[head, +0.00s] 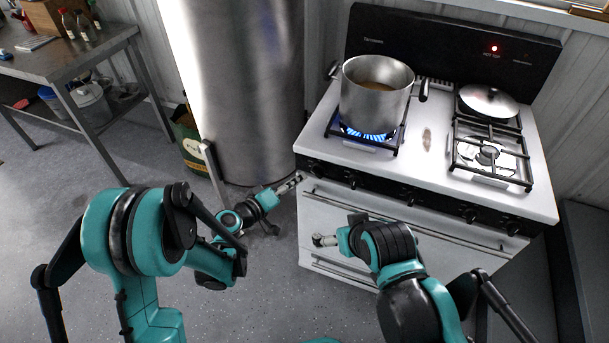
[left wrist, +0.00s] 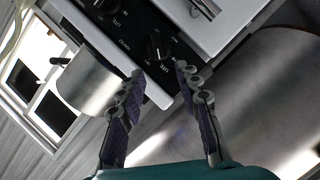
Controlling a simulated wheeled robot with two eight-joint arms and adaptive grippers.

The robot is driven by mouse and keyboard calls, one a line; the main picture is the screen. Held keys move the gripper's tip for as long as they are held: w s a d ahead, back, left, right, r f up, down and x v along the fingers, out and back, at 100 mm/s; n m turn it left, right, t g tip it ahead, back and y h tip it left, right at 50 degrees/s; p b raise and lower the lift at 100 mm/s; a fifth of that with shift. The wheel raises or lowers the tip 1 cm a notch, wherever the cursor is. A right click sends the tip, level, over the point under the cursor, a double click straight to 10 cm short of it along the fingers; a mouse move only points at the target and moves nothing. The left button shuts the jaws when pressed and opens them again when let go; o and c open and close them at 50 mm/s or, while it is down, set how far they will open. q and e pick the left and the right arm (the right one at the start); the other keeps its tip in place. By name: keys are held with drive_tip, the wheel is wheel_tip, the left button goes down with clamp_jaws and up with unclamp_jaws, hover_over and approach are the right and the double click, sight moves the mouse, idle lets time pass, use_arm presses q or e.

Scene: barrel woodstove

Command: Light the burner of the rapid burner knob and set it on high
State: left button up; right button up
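The white stove (head: 440,165) has a black front panel with several dark knobs. A knob with "LITE" lettering (left wrist: 160,45) lies just past my left fingertips in the left wrist view; I cannot tell that it is the rapid one. The leftmost knob in the head view (head: 315,168) is near my left gripper (head: 283,206). That gripper is open and empty, its fingers apart (left wrist: 159,70), not visibly touching the knob. Blue flame (head: 365,132) burns under a steel pot (head: 374,98). My right gripper (head: 322,240) hangs before the oven door; its finger opening is unclear.
A tall steel cylinder (head: 240,90) stands left of the stove. The oven handle (head: 420,225) juts out below the panel. A metal table (head: 65,60) is at far left.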

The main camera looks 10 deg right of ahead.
use_arm(q)
drive_tip(key=v, duration=0.5)
drive_tip(key=shift+s+a, duration=0.15)
idle(0.8)
